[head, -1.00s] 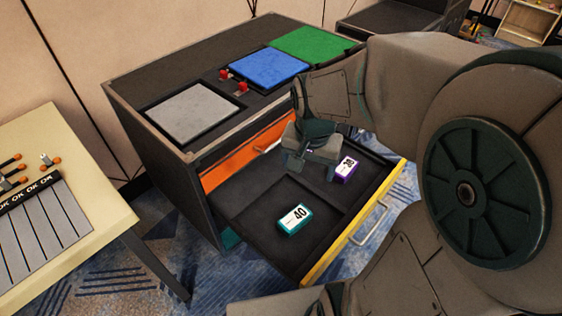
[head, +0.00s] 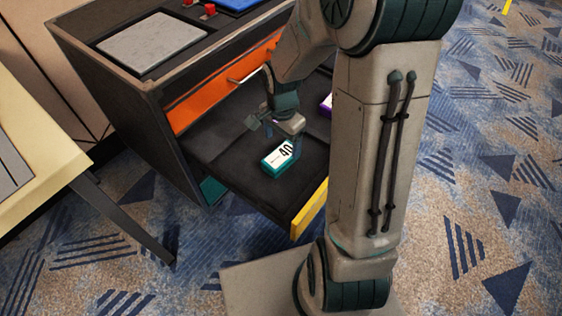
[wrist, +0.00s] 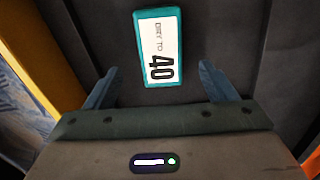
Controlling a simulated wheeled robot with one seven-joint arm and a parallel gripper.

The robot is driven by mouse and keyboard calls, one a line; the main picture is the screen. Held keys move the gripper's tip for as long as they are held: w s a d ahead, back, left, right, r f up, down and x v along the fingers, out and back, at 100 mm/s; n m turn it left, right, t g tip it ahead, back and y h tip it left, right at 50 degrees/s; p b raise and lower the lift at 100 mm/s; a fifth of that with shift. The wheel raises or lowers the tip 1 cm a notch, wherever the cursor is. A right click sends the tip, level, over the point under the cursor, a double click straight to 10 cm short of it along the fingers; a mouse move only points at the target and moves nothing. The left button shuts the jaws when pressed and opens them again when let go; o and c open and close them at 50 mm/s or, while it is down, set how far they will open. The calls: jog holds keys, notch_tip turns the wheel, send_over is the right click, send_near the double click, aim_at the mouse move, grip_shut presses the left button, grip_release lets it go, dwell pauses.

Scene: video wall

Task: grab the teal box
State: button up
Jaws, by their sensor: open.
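The teal box (head: 278,159) lies in the open drawer (head: 218,163), with a white label reading 40 on its top. In the wrist view the teal box (wrist: 158,47) lies just beyond my fingertips, between their lines. My gripper (head: 277,130) is above the drawer, beside and over the box, and it is open and empty. In the wrist view my gripper (wrist: 159,78) shows its two fingers spread apart. I cannot tell how high the fingertips are above the drawer floor.
A purple box (head: 326,104) lies in the drawer, partly hidden behind my arm. The drawer's yellow front (head: 311,207) is close by. An orange drawer (head: 200,95) is above. A pale table (head: 38,150) stands at the left.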

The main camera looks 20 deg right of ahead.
aim_at(281, 155)
jog(key=shift+a+f+b, duration=0.15)
jog(key=shift+f+b, duration=1.35)
jog(key=shift+f, duration=2.1)
jog(key=c, duration=1.2)
